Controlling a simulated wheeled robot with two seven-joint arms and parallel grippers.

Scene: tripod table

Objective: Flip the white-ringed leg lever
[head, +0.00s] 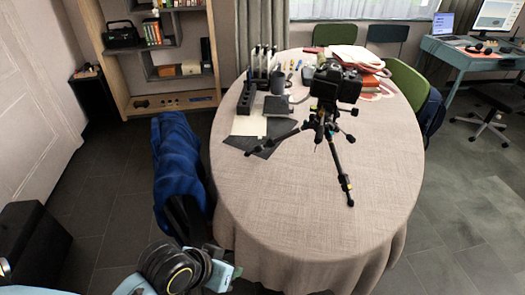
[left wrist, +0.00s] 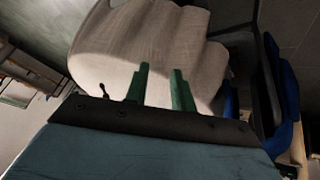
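The black tripod (head: 323,128) stands with spread legs on the cloth-covered table, with a black camera (head: 336,83) on top. One leg reaches left, one reaches toward me and a short dark part juts right. Small light and yellow marks show on it, but I cannot make out a white-ringed lever. My left gripper (head: 232,278) is low at the bottom of the head view, outside the table's near-left edge and well away from the tripod. In the left wrist view its two green fingers (left wrist: 160,78) are apart with nothing between them. My right gripper is not in view.
The round table (head: 300,215) has a bare near half. Dark holders (head: 262,70), a black sheet (head: 265,138) and a stack of books (head: 368,62) lie toward its back. A chair with a blue jacket (head: 178,165) stands at its left, near my left arm.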

